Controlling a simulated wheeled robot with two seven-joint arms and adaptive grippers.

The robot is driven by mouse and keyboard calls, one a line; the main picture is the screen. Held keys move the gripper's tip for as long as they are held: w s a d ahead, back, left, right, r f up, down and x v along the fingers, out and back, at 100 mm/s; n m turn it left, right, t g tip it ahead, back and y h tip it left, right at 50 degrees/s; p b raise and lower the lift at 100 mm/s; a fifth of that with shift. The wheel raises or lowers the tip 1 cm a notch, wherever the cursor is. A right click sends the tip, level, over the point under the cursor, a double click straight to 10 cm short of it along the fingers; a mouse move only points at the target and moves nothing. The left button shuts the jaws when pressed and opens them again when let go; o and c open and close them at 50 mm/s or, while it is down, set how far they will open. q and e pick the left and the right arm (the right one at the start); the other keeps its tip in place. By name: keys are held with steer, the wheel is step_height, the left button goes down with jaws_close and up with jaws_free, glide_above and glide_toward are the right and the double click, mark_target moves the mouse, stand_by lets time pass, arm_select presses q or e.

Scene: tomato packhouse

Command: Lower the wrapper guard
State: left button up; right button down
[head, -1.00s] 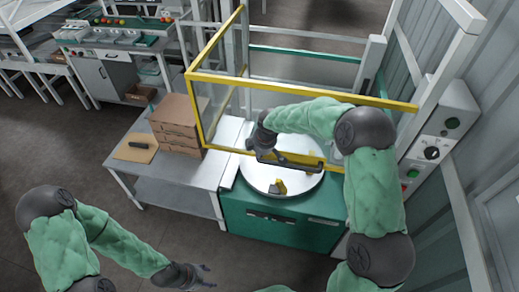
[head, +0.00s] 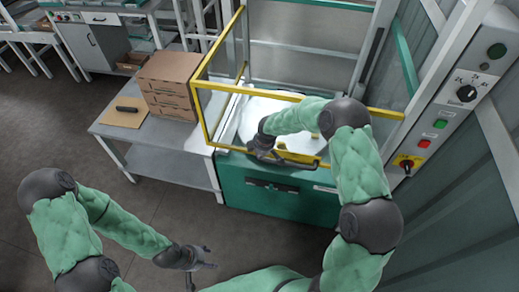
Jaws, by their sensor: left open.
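The wrapper guard (head: 240,89) is a yellow frame with a clear panel, at the centre of the head view. Its lower bar is near the front top edge of the green wrapper base (head: 270,197), with the pale turntable (head: 243,120) seen behind the panel. A dark handle (head: 300,164) runs along the lower bar. My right gripper (head: 266,152) is at the left part of this handle and appears closed around it; its fingers are small and partly hidden. My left gripper (head: 202,257) is open and empty, low in front of the machine.
A control panel (head: 465,95) with a dark selector knob, green and red buttons and a yellow-red switch stands at right. A metal table (head: 165,150) at left holds stacked cardboard boxes (head: 168,85) and a board (head: 125,115) with a dark tool.

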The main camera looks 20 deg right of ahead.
mark_target(261, 160)
arm_select(q)
step_height(261, 160, down, 6)
steer(key=b, duration=0.4)
steer(key=shift+s+r, duration=0.1)
steer(key=shift+r, duration=0.1)
arm_select(e)
step_height(261, 160, down, 8)
steer(key=shift+s+f, duration=0.15)
steer(key=shift+f, duration=0.05)
steer(key=shift+s+f, duration=0.1)
steer(key=p+v, duration=0.1)
steer(key=v, duration=0.1)
steer(key=w+p+v, duration=0.1)
steer(key=v, duration=0.1)
steer(key=shift+s+a+r, duration=0.1)
steer(key=shift+r, duration=0.2)
arm_select(q)
steer(key=r+p, duration=0.1)
steer(key=s+r+p, duration=0.1)
steer(key=r, duration=0.1)
steer(key=d+r, duration=0.1)
steer(key=r, duration=0.1)
steer(key=shift+s+r+p, duration=0.1)
steer(key=shift+s+p, duration=0.05)
steer(key=shift+p, duration=0.25)
arm_select(e)
steer(key=v, duration=1)
steer(key=shift+r, duration=0.1)
